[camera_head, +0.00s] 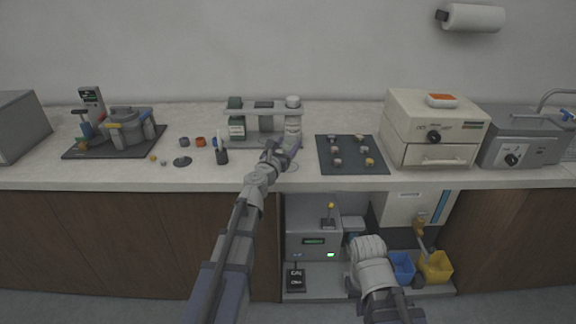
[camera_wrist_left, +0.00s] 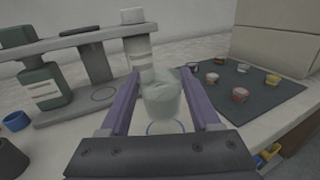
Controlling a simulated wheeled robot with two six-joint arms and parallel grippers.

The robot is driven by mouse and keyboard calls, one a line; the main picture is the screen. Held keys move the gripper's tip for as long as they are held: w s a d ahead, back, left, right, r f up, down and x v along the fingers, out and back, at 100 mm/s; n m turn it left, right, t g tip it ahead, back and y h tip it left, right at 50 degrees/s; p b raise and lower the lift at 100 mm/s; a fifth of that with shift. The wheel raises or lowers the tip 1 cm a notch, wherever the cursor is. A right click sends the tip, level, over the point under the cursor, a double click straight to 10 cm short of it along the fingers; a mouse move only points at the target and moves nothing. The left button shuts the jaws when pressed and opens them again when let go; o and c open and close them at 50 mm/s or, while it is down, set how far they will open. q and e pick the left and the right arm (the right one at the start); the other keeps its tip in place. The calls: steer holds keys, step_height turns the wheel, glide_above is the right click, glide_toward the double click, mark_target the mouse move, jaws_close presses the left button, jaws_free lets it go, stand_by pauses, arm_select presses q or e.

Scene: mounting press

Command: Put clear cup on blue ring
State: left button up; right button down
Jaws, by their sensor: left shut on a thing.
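My left gripper (camera_wrist_left: 163,88) is shut on the clear cup (camera_wrist_left: 162,100), which looks upright between its purple fingers in the left wrist view. The blue ring (camera_wrist_left: 150,129) is a thin outline on the worktop just below the cup in this view; the cup and gripper hide part of it. I cannot tell whether the cup touches the worktop. In the head view my left gripper (camera_head: 285,150) is over the counter in front of the small shelf, and the cup is hard to make out. My right arm (camera_head: 374,272) is low in front of the cabinet; its jaws cannot be made out.
A grey shelf (camera_head: 265,111) with bottles stands close behind the left gripper.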

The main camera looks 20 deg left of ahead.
arm_select(q)
steer(key=shift+f, duration=0.2)
step_height(320, 180, down, 4)
steer(key=b, duration=0.3)
steer(key=shift+b, duration=0.4)
steer(key=shift+r, duration=0.15)
steer(key=o, duration=0.9)
steer(key=shift+f, duration=0.2)
steer(key=o, duration=0.4)
steer(key=shift+o, duration=0.2)
steer(key=shift+r, duration=0.15)
